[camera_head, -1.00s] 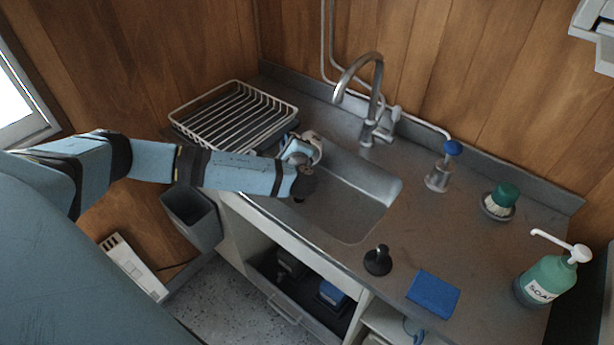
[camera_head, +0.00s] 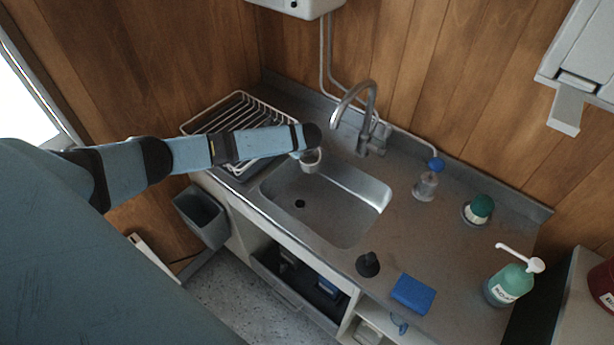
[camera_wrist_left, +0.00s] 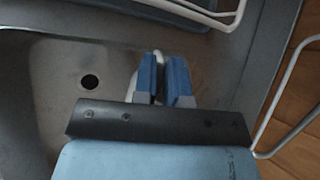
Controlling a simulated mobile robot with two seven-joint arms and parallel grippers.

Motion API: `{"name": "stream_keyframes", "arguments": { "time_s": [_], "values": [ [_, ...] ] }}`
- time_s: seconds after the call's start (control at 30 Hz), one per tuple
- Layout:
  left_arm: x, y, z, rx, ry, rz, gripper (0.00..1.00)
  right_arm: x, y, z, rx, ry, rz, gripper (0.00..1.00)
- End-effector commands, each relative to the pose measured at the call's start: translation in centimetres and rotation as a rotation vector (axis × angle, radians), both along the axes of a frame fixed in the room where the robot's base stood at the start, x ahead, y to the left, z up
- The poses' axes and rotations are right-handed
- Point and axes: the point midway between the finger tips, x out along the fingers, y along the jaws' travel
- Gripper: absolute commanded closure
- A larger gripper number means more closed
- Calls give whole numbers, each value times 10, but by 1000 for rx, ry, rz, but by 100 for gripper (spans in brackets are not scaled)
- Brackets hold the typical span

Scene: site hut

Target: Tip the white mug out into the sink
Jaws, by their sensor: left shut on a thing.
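The white mug (camera_head: 311,161) shows in the head view at the end of my left arm, over the back left part of the sink (camera_head: 345,232). My left gripper (camera_wrist_left: 166,82) is shut on it; in the head view the wrist hides much of the grip. In the left wrist view only a thin white part of the mug (camera_wrist_left: 132,70) shows beside the blue fingers, and the rest is hidden. The mug's contents cannot be seen. The sink's drain (camera_wrist_left: 89,82) lies left of the fingers in the wrist view. My right gripper is not in view.
A wire dish rack (camera_head: 262,108) stands left of the sink. The tap (camera_head: 362,100) rises behind it. A black plug (camera_head: 368,264), blue sponge (camera_head: 413,293), green brush (camera_head: 479,208) and soap bottle (camera_head: 508,285) stand to the right. The basin floor is clear.

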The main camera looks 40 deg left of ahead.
Motion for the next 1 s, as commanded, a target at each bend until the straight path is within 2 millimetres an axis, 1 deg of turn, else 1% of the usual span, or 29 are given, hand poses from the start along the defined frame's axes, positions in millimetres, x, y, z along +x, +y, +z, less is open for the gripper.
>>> {"name": "stream_keyframes", "arguments": {
  "time_s": [0.03,0.2,0.27,0.4,0.7,1.0],
  "values": [
    [7,3,3,-23,37,5,100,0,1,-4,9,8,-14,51],
    [24,12,7,-100,179,5,100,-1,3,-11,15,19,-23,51],
    [29,14,8,-124,220,4,100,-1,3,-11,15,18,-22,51],
    [37,19,18,-170,302,1,100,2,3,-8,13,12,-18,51],
    [43,23,25,-208,380,-1,100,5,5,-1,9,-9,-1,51],
    [43,23,26,-209,382,-2,100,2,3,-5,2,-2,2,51]
  ]
}}
